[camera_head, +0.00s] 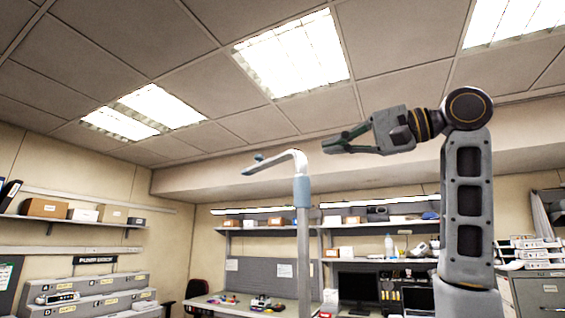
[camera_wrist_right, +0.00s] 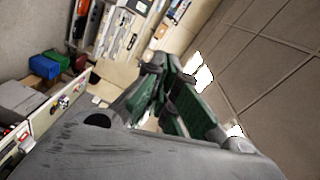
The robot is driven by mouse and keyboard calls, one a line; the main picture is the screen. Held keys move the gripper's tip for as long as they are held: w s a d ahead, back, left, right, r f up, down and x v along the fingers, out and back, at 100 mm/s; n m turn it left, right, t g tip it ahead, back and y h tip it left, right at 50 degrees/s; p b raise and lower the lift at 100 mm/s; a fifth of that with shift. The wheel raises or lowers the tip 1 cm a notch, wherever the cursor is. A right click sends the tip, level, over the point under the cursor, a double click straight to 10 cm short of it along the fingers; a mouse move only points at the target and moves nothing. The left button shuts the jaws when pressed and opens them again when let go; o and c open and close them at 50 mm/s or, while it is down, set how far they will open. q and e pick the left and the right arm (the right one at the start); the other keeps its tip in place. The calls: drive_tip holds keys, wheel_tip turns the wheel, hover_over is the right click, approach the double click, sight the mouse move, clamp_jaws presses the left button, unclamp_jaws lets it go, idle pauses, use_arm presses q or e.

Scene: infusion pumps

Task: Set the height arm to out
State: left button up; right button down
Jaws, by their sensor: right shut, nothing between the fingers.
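The height arm (camera_head: 276,164) is a pale grey bent bar on top of an upright pole (camera_head: 304,245). A blue collar (camera_head: 302,190) sits below the bend. My right gripper (camera_head: 326,147) is to the right of the bend, at about its height in the picture, pointing left. It is shut and empty, and appears apart from the arm. Its green-padded fingers also show in the right wrist view (camera_wrist_right: 160,66). I cannot make out the height arm there. My left gripper is out of view.
A workbench (camera_head: 215,301) with small parts and a monitor (camera_head: 358,288) stand behind the pole. Shelves with boxes (camera_head: 46,208) line the walls. Grey units (camera_head: 95,292) stand at the left, a cabinet (camera_head: 540,294) at the right. The space left of the height arm looks open.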

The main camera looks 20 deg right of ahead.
drive_tip(key=shift+s+a+r, duration=0.1)
drive_tip(key=shift+s+a, duration=0.05)
drive_tip(key=shift+s, duration=0.05)
drive_tip(key=shift+w, duration=0.1)
drive_tip(key=w+a+f+p, duration=0.1)
drive_tip(key=w+a+p, duration=0.1)
drive_tip(key=w+a, duration=0.4)
drive_tip(key=shift+a+f+p, duration=0.4)
drive_tip(key=shift+a, duration=1.45)
drive_tip(key=shift+a, duration=0.1)
